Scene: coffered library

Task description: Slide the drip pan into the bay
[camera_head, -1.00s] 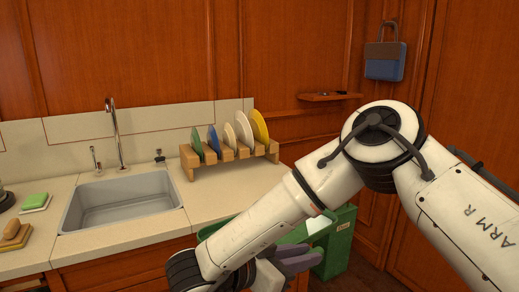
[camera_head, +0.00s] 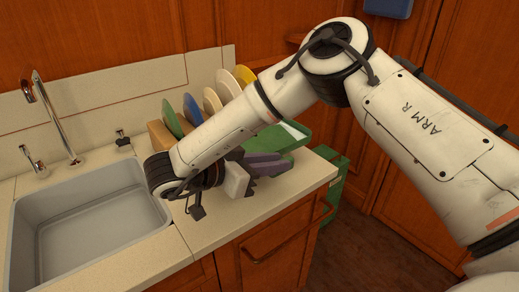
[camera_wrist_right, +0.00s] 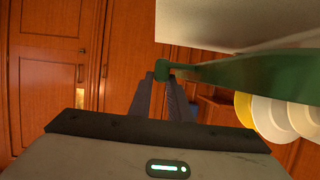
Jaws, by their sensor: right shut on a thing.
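The green drip pan (camera_head: 288,136) is held over the right end of the counter, partly behind my right arm. My right gripper (camera_head: 272,163) is shut on its near edge. In the right wrist view, the dark fingers (camera_wrist_right: 163,98) close on a green lip of the pan (camera_wrist_right: 240,72), which extends to the right. The wooden dish rack (camera_head: 158,137) stands at the back of the counter, mostly hidden by my arm. I cannot make out the bay; the area under the rack is hidden. My left gripper is not in view.
Several plates (camera_head: 190,107) stand in the rack, close to my forearm. The sink (camera_head: 85,225) with its faucet (camera_head: 55,115) is at left. The counter front (camera_head: 250,215) is clear. A green bin (camera_head: 330,185) stands beyond the counter's right end.

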